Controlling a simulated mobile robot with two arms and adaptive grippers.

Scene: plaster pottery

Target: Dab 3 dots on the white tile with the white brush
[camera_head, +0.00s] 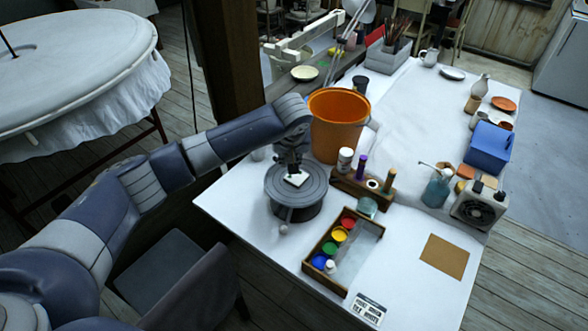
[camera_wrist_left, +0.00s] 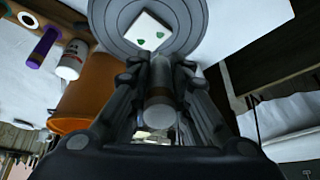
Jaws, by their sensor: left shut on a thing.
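The white tile (camera_head: 297,179) lies on the round grey turntable (camera_head: 283,189). In the left wrist view the tile (camera_wrist_left: 143,37) carries two green dots; its near edge is partly covered by my gripper. My left gripper (camera_head: 291,160) is over the turntable, close to the tile. In the wrist view it (camera_wrist_left: 158,68) is shut on the white brush (camera_wrist_left: 160,114), whose pale end and brownish band show between the fingers. The brush tip is hidden, so I cannot tell whether it touches the tile. My right gripper is not in view.
A wooden paint tray (camera_head: 312,245) with red, yellow, green and blue pots stands in front. A wooden rack (camera_head: 350,188) with upright handles and an orange bucket (camera_head: 338,122) stand close to the turntable. A printed card (camera_head: 367,310) lies at the front edge.

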